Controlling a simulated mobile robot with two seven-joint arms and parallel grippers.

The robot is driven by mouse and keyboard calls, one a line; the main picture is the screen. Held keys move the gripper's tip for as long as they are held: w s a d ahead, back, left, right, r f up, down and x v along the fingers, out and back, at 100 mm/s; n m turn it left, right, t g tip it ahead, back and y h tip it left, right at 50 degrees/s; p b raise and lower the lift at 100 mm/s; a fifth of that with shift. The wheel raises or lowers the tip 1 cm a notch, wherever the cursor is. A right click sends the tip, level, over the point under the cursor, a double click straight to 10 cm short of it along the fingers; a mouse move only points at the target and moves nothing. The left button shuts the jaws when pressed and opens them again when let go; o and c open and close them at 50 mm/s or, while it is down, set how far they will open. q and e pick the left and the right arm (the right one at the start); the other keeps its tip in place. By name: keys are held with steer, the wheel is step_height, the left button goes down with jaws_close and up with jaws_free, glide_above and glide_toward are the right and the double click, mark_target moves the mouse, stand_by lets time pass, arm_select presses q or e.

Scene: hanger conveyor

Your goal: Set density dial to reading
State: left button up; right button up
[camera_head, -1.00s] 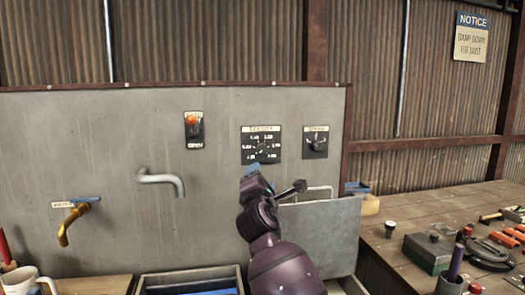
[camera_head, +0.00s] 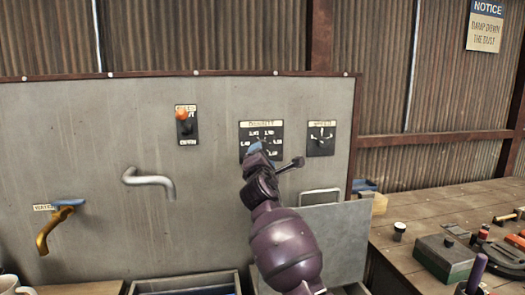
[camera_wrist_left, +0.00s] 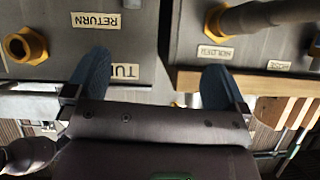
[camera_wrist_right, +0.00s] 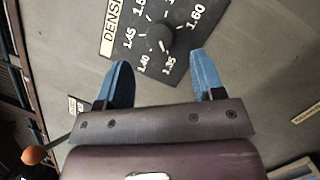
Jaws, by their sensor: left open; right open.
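The density dial (camera_head: 272,130) is a dark panel with white numbers on the grey wall board, partly hidden by my right gripper in the head view. My right gripper (camera_head: 257,152) is at the panel's lower edge there. In the right wrist view, the round dark density knob (camera_wrist_right: 160,37) sits among marks including 1.35, 1.40, 1.45 and 1.60. Its pointer direction is unclear. My right gripper (camera_wrist_right: 161,62) is open and empty, with blue fingertips just short of the knob. My left gripper (camera_wrist_left: 157,62) is open and empty, in front of labelled metal boxes; it is outside the head view.
A second dial (camera_head: 320,139) is right of the density panel. An orange-tipped lever switch (camera_head: 186,124), a grey spout (camera_head: 148,181) and a brass tap (camera_head: 55,225) are to the left. A wooden bench (camera_head: 425,215) with tools stands at the right.

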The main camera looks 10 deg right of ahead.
steer(key=shift+b+x, duration=0.3)
steer(key=shift+x, duration=2.2)
steer(key=c, duration=0.9)
